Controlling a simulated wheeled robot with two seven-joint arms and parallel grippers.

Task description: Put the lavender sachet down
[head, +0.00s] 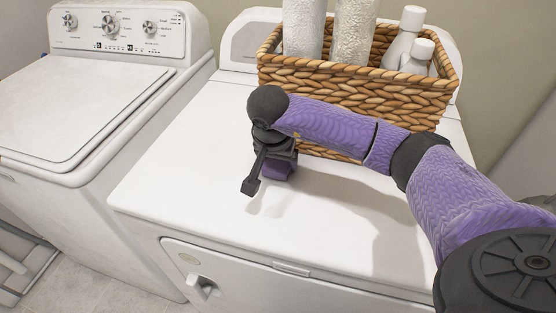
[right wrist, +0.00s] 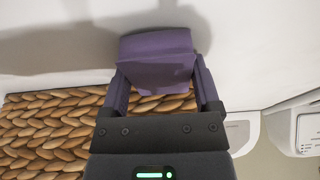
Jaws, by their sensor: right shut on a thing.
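The lavender sachet (head: 277,172) is a small purple block in my right gripper, low over the white dryer top (head: 200,165), in front of the wicker basket's left part. In the right wrist view the sachet (right wrist: 157,58) sits between the two fingers of my right gripper (right wrist: 158,84), which is shut on it. In the head view the right gripper (head: 275,158) points down and partly hides the sachet. I cannot tell whether the sachet touches the dryer top. My left gripper is not in view.
The wicker basket (head: 400,98) at the back of the dryer holds rolled white towels (head: 304,30) and white bottles (head: 405,38). A washer (head: 80,100) stands to the left, across a gap. The dryer top is clear to the left and front of the gripper.

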